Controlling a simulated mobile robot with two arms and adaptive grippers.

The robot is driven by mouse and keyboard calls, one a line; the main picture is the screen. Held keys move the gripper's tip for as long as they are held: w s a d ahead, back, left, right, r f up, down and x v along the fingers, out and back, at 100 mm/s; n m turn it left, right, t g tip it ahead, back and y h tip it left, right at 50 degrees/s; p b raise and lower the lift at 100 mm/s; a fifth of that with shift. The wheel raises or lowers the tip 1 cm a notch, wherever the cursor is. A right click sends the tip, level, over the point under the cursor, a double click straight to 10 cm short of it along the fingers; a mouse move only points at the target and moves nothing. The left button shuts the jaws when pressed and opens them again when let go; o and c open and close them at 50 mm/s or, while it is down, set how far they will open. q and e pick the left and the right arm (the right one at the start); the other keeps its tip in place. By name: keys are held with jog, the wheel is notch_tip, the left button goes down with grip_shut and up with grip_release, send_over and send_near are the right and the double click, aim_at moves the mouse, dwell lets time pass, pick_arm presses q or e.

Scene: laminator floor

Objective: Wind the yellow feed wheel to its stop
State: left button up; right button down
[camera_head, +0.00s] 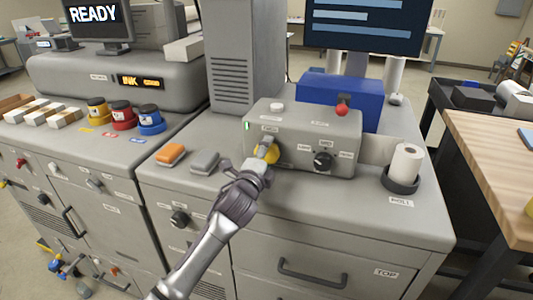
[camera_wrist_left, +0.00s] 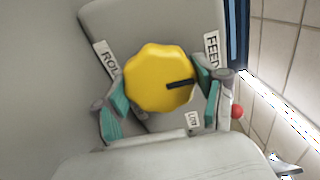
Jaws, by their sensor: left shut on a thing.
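The yellow feed wheel (camera_head: 272,153) is on the front face of the grey control box (camera_head: 338,170), at its left. It is mostly hidden behind my gripper in the head view. In the left wrist view the wheel (camera_wrist_left: 150,76) is a scalloped yellow knob with a dark pointer mark that points right. My left gripper (camera_head: 264,158) is shut on the wheel. Its teal finger pads (camera_wrist_left: 163,98) touch the wheel from both sides. A FEED label (camera_wrist_left: 212,50) stands beside the wheel. My right gripper is not in view.
A black knob (camera_head: 323,160) is right of the wheel. A red ball-topped lever (camera_head: 342,110) and a white button (camera_head: 277,107) are on the box top. A white roll (camera_head: 405,163) stands at right. Orange (camera_head: 171,153) and grey (camera_head: 205,161) blocks lie left.

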pick_arm(q)
jog(key=m+p, duration=0.2)
jog(key=m, duration=0.1)
jog(key=shift+r+m, duration=0.1)
jog(key=shift+m, duration=0.2)
jog(key=m+p, duration=0.2)
jog(key=m, duration=0.2)
jog(key=shift+m, duration=0.3)
jog(key=m+p, duration=0.2)
jog(key=m, duration=0.2)
jog(key=shift+m+p, duration=0.3)
jog(key=shift+p, duration=0.05)
jog(key=m+p, duration=0.2)
jog(key=m, duration=0.2)
jog(key=m+p, duration=0.2)
jog(key=m, duration=0.2)
jog(key=shift+p, duration=0.3)
jog(key=m+p, duration=0.1)
jog(key=m, duration=0.2)
jog(key=shift+m+p, duration=0.3)
jog(key=shift+p, duration=0.1)
jog(key=m, duration=0.2)
jog(key=shift+m, duration=2.3)
